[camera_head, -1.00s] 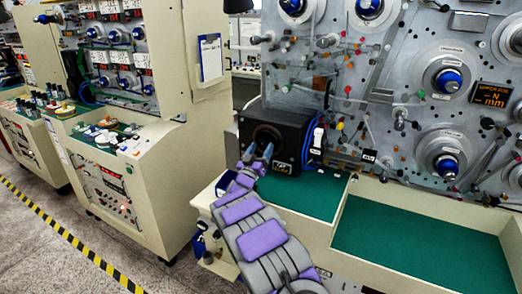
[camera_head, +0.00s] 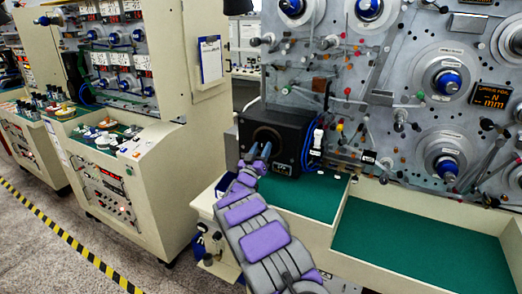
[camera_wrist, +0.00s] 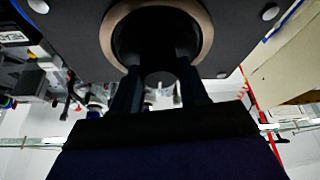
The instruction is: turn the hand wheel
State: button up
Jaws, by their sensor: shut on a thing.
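The hand wheel appears as a round dark part with a bronze-coloured rim (camera_wrist: 204,22) on the face of a black box (camera_head: 291,133). In the head view the box stands at the left end of the green-topped bench, with the round part (camera_head: 267,132) on its front. My gripper (camera_head: 260,152) is at the lower front of that part. In the wrist view my two dark fingers (camera_wrist: 158,72) reach up inside the rim, apart from each other, against the dark middle. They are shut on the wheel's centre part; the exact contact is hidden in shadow.
Blue cables (camera_head: 312,150) hang at the box's right side. The winding panel (camera_head: 420,110) with blue-capped spindles rises behind. A green tray (camera_head: 420,245) lies empty at the right. A cream cabinet (camera_head: 150,180) stands to the left, with a floor gap between.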

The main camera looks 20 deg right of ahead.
jog(key=shift+c, duration=0.4)
jog(key=shift+a+m, duration=0.1)
jog(key=shift+m, duration=0.4)
jog(key=shift+w+a+m+g+h+p, duration=0.1)
jog(key=shift+m+g+h+p, duration=0.35)
jog(key=shift+m, duration=0.45)
jog(key=m+g+h, duration=0.1)
jog(key=m, duration=0.1)
jog(key=m+g+p, duration=0.1)
jog(key=m, duration=0.2)
jog(key=shift+g+h, duration=0.25)
jog(key=shift+h, duration=0.1)
jog(key=m+g, duration=0.1)
jog(key=m, duration=0.3)
jog(key=m+g, duration=0.2)
jog(key=m, duration=0.1)
jog(key=shift+w+m+h, duration=0.1)
jog(key=shift+m+h, duration=0.2)
jog(key=shift+m, duration=0.1)
jog(key=m+g, duration=0.1)
jog(key=m, duration=0.2)
jog(key=m+g, duration=0.2)
jog(key=m, duration=0.1)
jog(key=shift+y, duration=0.4)
jog(key=m+y, duration=0.1)
jog(key=m, duration=0.3)
jog(key=shift+g, duration=0.4)
jog(key=shift+m+y, duration=0.3)
jog(key=shift+m, duration=0.1)
jog(key=shift+f, duration=0.1)
